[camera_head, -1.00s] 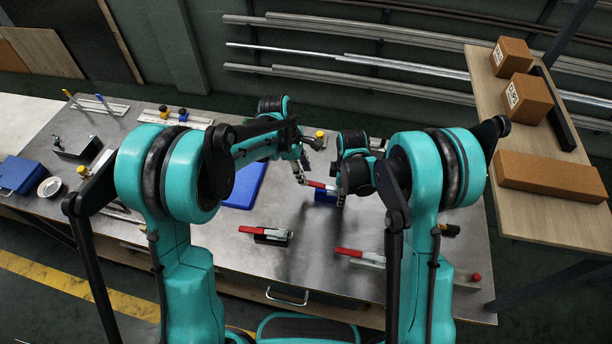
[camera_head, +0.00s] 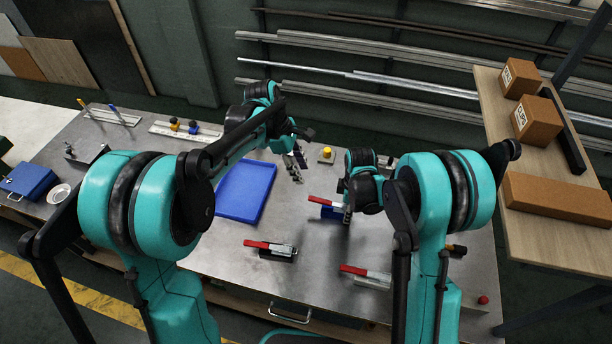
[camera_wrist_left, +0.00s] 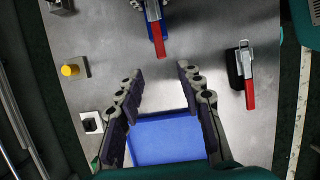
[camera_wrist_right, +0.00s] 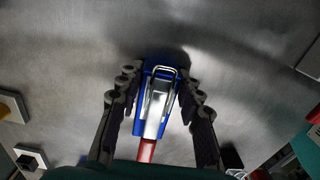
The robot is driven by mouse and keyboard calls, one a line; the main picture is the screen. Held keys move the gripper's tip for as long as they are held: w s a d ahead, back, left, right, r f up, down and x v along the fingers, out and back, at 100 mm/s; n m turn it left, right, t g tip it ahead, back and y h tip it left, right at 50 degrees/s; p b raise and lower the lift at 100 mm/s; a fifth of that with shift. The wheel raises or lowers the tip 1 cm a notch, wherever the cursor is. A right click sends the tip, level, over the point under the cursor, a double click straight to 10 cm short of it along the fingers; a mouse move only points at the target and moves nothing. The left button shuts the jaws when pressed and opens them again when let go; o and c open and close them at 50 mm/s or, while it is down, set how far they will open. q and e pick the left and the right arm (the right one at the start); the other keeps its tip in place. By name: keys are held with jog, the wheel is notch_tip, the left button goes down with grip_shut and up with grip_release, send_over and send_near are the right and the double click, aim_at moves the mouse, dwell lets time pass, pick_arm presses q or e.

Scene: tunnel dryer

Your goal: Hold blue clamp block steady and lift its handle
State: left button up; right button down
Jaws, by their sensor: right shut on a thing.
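The blue clamp block (camera_head: 329,213) stands on the steel table, with a metal lever and a red handle (camera_head: 321,201) pointing left. In the right wrist view the blue block (camera_wrist_right: 149,76) sits between the fingers of my right gripper (camera_wrist_right: 159,78), which is shut on its sides. My left gripper (camera_head: 296,166) is open and empty, up and left of the block in the head view. In the left wrist view the red handle (camera_wrist_left: 159,40) lies beyond the open fingertips (camera_wrist_left: 160,73). The handle looks low, but its exact tilt is hard to tell.
Two other red-handled clamps (camera_head: 270,248) (camera_head: 366,276) stand nearer the table's front edge. A blue tray (camera_head: 245,192) lies left of my left gripper. A yellow button block (camera_head: 326,154) stands behind. Cardboard boxes (camera_head: 536,120) sit on a side table at right.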

aim_at(314, 198)
pick_arm(q)
jog(key=shift+h, duration=0.3)
jog(key=x, duration=0.8)
jog(key=a+x, duration=0.1)
jog(key=x, duration=0.3)
jog(key=shift+w+f, duration=0.1)
jog(key=shift+f, duration=0.4)
jog(key=shift+r, duration=0.1)
grip_shut()
